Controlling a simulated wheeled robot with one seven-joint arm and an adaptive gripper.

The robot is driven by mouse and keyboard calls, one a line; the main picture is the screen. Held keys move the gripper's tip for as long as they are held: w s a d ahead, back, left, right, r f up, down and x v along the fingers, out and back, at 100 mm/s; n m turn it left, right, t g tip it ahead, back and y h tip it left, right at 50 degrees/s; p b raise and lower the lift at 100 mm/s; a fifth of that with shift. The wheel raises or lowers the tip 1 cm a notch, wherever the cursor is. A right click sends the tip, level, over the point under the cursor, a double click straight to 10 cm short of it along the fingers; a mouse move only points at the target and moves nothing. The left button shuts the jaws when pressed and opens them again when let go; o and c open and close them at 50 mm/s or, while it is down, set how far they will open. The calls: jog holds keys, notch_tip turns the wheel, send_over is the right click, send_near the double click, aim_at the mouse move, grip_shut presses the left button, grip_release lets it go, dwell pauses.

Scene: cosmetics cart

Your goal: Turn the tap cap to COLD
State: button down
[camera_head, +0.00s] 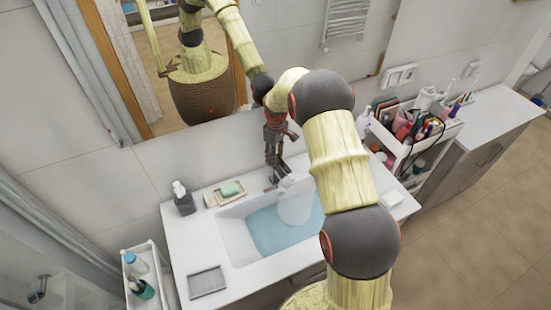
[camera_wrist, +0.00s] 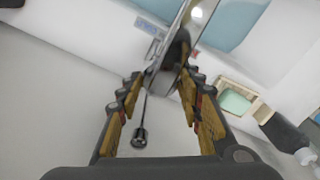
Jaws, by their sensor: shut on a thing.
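The chrome tap (camera_wrist: 196,22) reaches over the basin in the wrist view; in the head view the tap (camera_head: 284,170) is small at the basin's back edge. Its dark cap (camera_wrist: 172,62) sits between my fingertips. My gripper (camera_wrist: 160,84) has one finger on each side of the cap and is shut on it. My gripper (camera_head: 274,160) also shows in the head view, pointing down at the tap. A thin rod with a round dark knob (camera_wrist: 139,137) stands out from behind the tap.
The basin (camera_head: 232,236) holds bluish water. A soap dish (camera_head: 212,199) with green soap and a dark pump bottle (camera_head: 183,200) stand left of the tap. A grey tray (camera_head: 207,281) lies at the counter's front left. A loaded cart (camera_head: 395,150) stands right; the mirror wall is close behind.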

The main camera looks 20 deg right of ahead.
jog(key=n+b, duration=0.1)
jog(key=n, duration=0.5)
jog(key=shift+n, duration=0.3)
dwell(0.5)
jog(key=c, duration=1.3)
grip_release()
jog(key=shift+d, duration=0.15)
jog(key=shift+o, duration=0.6)
notch_tip(320, 180, up, 12)
jog(key=shift+w, duration=0.1)
